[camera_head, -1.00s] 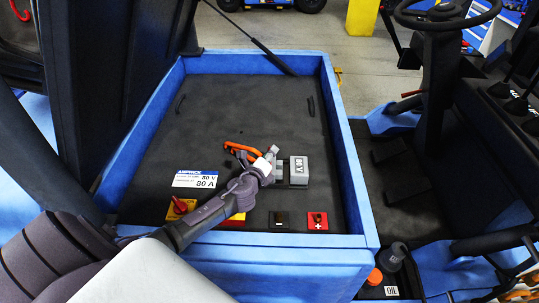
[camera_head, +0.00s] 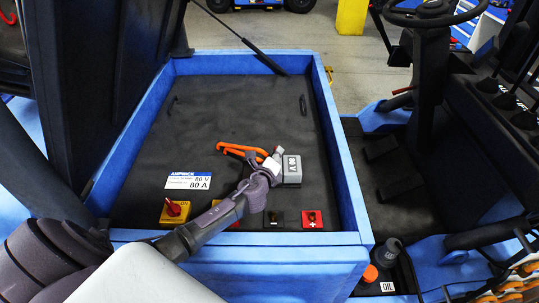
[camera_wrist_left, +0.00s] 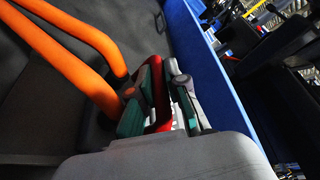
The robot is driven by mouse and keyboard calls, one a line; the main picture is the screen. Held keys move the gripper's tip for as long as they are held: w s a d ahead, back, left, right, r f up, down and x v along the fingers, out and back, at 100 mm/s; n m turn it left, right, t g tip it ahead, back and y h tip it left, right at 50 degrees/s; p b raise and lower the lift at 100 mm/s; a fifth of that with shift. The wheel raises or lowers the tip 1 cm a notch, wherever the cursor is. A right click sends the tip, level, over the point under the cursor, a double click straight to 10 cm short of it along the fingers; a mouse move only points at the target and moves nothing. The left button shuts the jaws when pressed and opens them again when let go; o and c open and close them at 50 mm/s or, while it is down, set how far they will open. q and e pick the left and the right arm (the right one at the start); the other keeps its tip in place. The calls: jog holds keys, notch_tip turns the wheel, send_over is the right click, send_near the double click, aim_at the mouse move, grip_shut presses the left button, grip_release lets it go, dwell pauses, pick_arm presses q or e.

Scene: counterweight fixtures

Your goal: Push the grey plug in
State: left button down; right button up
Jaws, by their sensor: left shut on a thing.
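The grey block marked 80 V (camera_head: 292,170) sits on the dark top of the blue-walled compartment. My left gripper (camera_head: 269,165) is at its left side, shut, with orange cables (camera_head: 238,149) running away from the held end to the left. What it holds appears to be the grey plug, but it is mostly hidden by the fingers. In the left wrist view, the orange cables (camera_wrist_left: 75,55) meet the teal-padded fingers (camera_wrist_left: 150,105) around a red part. The contact between plug and block is hidden. My right gripper is not in view.
The blue wall (camera_head: 341,170) stands right of the block. A yellow box with a red knob (camera_head: 174,211), a black minus terminal (camera_head: 273,219) and a red plus terminal (camera_head: 313,220) lie along the front. The dark surface behind is clear.

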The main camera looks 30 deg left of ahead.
pick_arm(q)
jog(key=shift+d, duration=0.2)
jog(key=c, duration=1.5)
grip_release()
jog(key=o, duration=0.3)
jog(key=shift+w+d, duration=0.1)
jog(key=shift+w, duration=0.05)
jog(key=shift+s, duration=0.4)
jog(key=v, duration=1.1)
jog(key=shift+s+r, duration=0.1)
jog(key=shift+r, duration=0.05)
